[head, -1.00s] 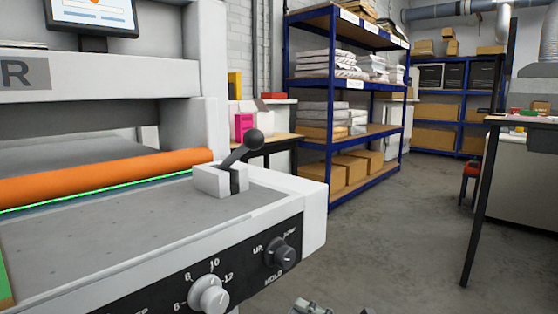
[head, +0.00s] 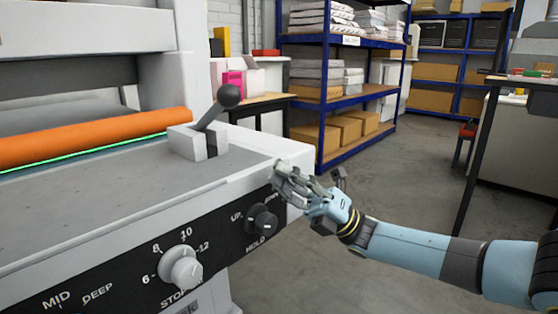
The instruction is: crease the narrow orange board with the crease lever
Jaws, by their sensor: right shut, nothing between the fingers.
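The crease lever (head: 217,108), a grey arm with a dark ball on top, stands tilted to the right in a pale slotted block (head: 184,142) at the right end of the machine bed. My right gripper (head: 284,179) is shut and empty, in front of the machine's right front corner. It is right of and lower than the lever, apart from it. Whether it touches the machine's corner I cannot tell. An orange bar (head: 95,137) runs across the bed above a green light line. I see no loose narrow orange board. My left gripper is out of view.
The machine's front panel has a white stop dial (head: 184,267) and a black up/down/hold knob (head: 262,219), the latter close to my right gripper. Behind are a small table (head: 262,100) with a pink box and a blue shelf rack (head: 325,95).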

